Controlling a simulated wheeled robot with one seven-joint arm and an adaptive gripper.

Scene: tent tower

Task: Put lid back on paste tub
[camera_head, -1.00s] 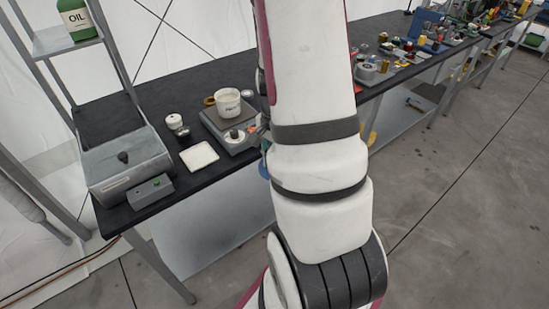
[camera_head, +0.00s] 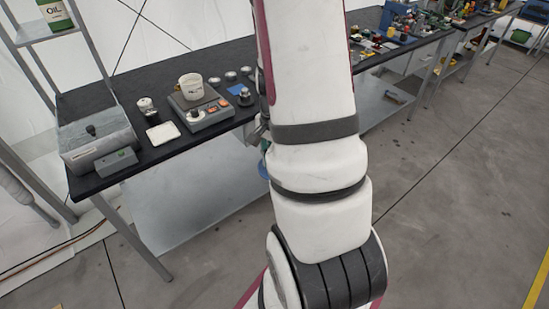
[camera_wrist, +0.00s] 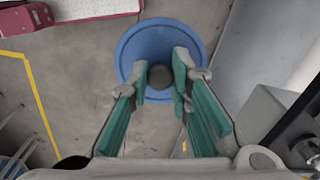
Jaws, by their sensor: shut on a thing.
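In the wrist view my gripper (camera_wrist: 162,80) is shut on the dark knob of a round blue lid (camera_wrist: 160,38). The lid hangs over the grey floor, clear of the bench. In the head view a sliver of the blue lid (camera_head: 264,170) shows beside my arm, in front of the bench edge; my arm hides most of the gripper. A white tub (camera_head: 191,88) with dark lettering, too small to read surely, stands upright on a grey scale-like device (camera_head: 204,115) on the bench. Its top looks uncovered.
The dark bench (camera_head: 110,85) also holds a grey box machine (camera_head: 98,140), a white tile (camera_head: 163,133), a small white jar (camera_head: 146,106) and several small items right of the device. The bench edge and a dark block are close right in the wrist view. Open floor lies at right.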

